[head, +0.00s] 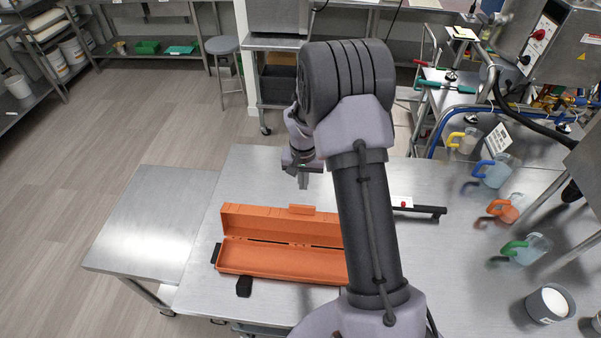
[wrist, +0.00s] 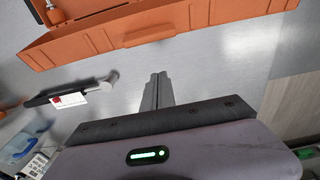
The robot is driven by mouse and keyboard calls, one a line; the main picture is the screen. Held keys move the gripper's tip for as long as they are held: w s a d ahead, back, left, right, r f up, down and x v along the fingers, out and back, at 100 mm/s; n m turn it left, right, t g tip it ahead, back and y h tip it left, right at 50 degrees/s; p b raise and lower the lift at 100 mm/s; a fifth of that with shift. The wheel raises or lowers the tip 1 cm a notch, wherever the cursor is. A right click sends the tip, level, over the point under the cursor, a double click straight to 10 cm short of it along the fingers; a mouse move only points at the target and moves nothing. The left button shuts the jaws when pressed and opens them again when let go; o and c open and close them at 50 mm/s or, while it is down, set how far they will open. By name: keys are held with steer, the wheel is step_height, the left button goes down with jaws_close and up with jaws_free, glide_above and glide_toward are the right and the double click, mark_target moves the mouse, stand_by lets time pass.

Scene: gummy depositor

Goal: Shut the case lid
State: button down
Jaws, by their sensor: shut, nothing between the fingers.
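The orange case (head: 283,260) lies on the steel table with its lid (head: 270,224) standing up at the back, so it is open. Its right end is hidden behind my arm. In the wrist view the case lid (wrist: 150,30) shows along the top, with its raised orange latch tab (wrist: 150,35). My gripper (head: 303,184) is shut and empty, behind the lid and above the table. In the wrist view my gripper's fingertips (wrist: 158,78) are together, apart from the lid, over bare table.
A black bar tool with a white label (head: 402,203) lies right of my arm. Several jugs with coloured handles (head: 497,170) and a cup of white stuff (head: 549,304) stand on the right. A black block (head: 244,286) lies at the case's front. The table left of the case is clear.

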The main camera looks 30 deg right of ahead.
steer(key=s+a+f, duration=0.2)
steer(key=s, duration=0.1)
steer(key=shift+f, duration=0.4)
